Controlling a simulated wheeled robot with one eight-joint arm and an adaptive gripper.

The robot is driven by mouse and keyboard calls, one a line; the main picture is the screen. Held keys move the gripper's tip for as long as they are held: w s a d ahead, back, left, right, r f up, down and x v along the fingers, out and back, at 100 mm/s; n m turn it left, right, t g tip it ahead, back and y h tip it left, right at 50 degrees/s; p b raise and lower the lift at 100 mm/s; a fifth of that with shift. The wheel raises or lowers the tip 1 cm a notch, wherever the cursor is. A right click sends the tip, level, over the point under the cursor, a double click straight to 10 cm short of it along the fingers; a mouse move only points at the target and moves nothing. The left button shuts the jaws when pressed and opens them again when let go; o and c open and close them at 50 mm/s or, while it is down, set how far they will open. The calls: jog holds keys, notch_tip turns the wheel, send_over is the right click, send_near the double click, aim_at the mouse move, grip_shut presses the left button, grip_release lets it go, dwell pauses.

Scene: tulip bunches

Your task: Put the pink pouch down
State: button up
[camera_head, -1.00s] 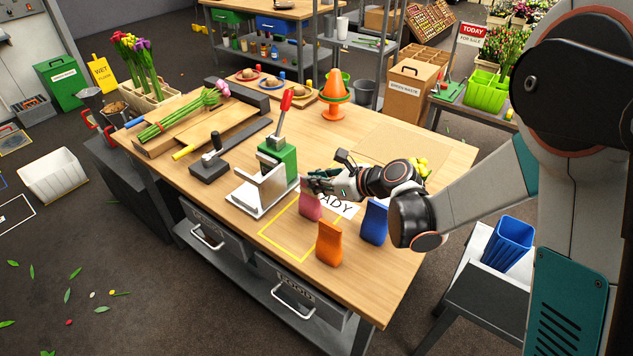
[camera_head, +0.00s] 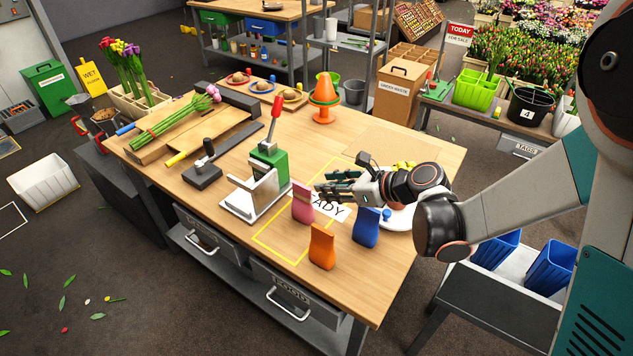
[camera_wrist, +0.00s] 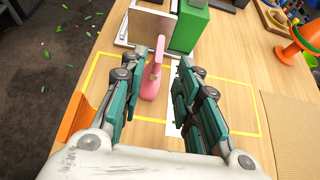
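In the wrist view my gripper (camera_wrist: 157,64) is open, with a teal-padded finger on either side and gaps between the fingers and the pink pouch (camera_wrist: 152,85). The pouch appears to rest on the table by itself.
An orange pouch (camera_head: 321,246) and a blue pouch (camera_head: 366,227) stand close by. A green and metal press with a red lever (camera_head: 268,165) is just left of the pink pouch. An orange cone (camera_head: 324,98) stands farther back.

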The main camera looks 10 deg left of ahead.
jog(key=s+d+r+n+h, duration=0.3)
jog(key=s+d+r+n, duration=0.1)
jog(key=s+d+n, duration=0.3)
jog(key=s+d+r+n+t+h, duration=0.1)
jog(key=s+d+r+n+h, duration=0.2)
jog(key=s+d+n, duration=0.4)
jog(key=s+d+r+n+t+h, duration=0.1)
jog(key=s+d+r+n+h, duration=0.3)
jog(key=d, duration=1)
jog(key=shift+s+d+r+n+h+p, duration=0.35)
jog(key=shift+s+n+h, duration=0.25)
jog(key=shift+s+n, duration=1.35)
jog(key=shift+w+n, duration=0.35)
jog(key=shift+w, duration=0.05)
